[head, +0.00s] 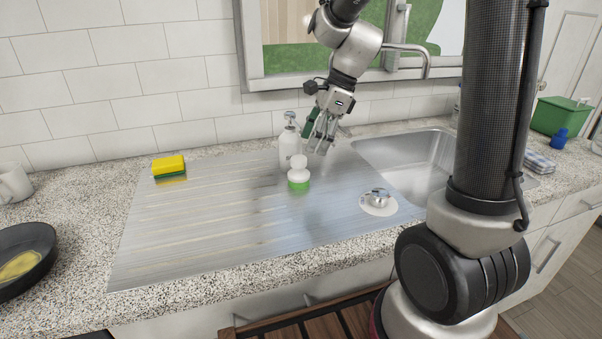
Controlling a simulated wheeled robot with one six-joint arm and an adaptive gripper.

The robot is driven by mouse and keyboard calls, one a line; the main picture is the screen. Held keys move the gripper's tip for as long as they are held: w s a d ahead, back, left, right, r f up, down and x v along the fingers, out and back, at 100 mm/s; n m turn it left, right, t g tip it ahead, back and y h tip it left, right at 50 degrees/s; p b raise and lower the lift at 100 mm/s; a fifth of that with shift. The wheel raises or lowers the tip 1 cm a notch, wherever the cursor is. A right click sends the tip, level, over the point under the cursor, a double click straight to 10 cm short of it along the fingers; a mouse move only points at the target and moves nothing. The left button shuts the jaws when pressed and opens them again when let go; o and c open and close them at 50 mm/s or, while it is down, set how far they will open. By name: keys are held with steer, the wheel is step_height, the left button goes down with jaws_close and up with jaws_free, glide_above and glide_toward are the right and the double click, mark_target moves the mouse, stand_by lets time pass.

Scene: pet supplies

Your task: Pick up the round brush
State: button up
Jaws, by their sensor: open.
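The round brush (299,172) has a white knob on top and a bright green base. It stands upright on the metal drainboard (210,220), in front of a white soap dispenser (287,150). My gripper (322,146) is open and points down, above and a little to the right of the brush. It appears apart from the brush, with nothing visibly held between its fingers. A dark green shape (308,123) shows beside the gripper; I cannot tell what it is.
A yellow and green sponge (169,166) lies at the drainboard's back left. A black pan (25,260) is far left. The drainboard's left and front are clear.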

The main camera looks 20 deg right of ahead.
mark_target(304, 156)
steer(key=shift+w+a+f+m, duration=0.25)
steer(key=shift+w+f+m, duration=0.2)
steer(key=shift+w+m, duration=0.05)
steer(key=x, duration=0.7)
steer(key=shift+w+a+f, duration=0.1)
steer(key=shift+a+f, duration=0.05)
steer(key=shift+f, duration=0.2)
steer(key=c, duration=0.6)
